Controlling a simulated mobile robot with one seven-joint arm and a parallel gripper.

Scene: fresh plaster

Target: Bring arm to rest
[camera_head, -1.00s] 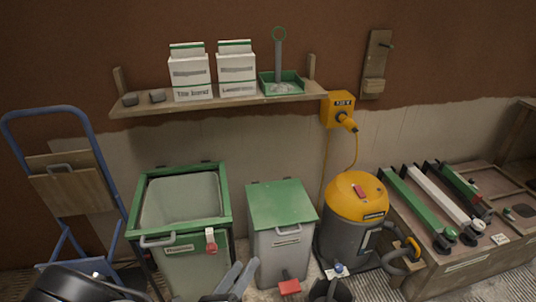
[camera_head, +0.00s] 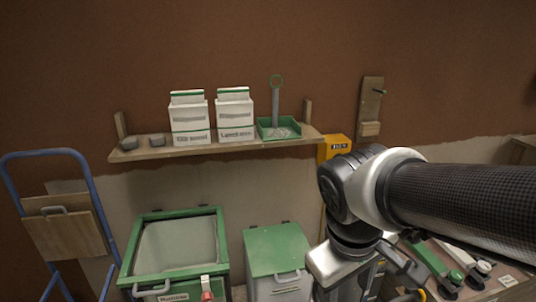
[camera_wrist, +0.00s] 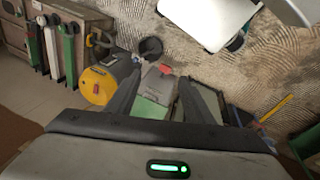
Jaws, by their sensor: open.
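My arm crosses the right side of the head view, its dark patterned link (camera_head: 465,200) coming in from the right edge. It bends down at a black and white joint over the area in front of the wall. The silver wrist part hangs at the lower middle right, and the fingertips cannot be made out there. In the wrist view my gripper (camera_wrist: 158,78) shows two dark fingers spread apart. It is open, with nothing held between the fingers. The small grey bin with a green lid (camera_wrist: 150,107) shows beyond and between them. My arm hides much of the yellow vacuum in the head view.
A shelf (camera_head: 220,146) carries two white cartons and a green tray. Below stand a green-framed bin (camera_head: 175,250), a green-lidded bin (camera_head: 277,250) and, at left, a blue hand truck (camera_head: 85,165). The yellow vacuum (camera_wrist: 98,85) and a tool bench (camera_head: 505,285) are at the right.

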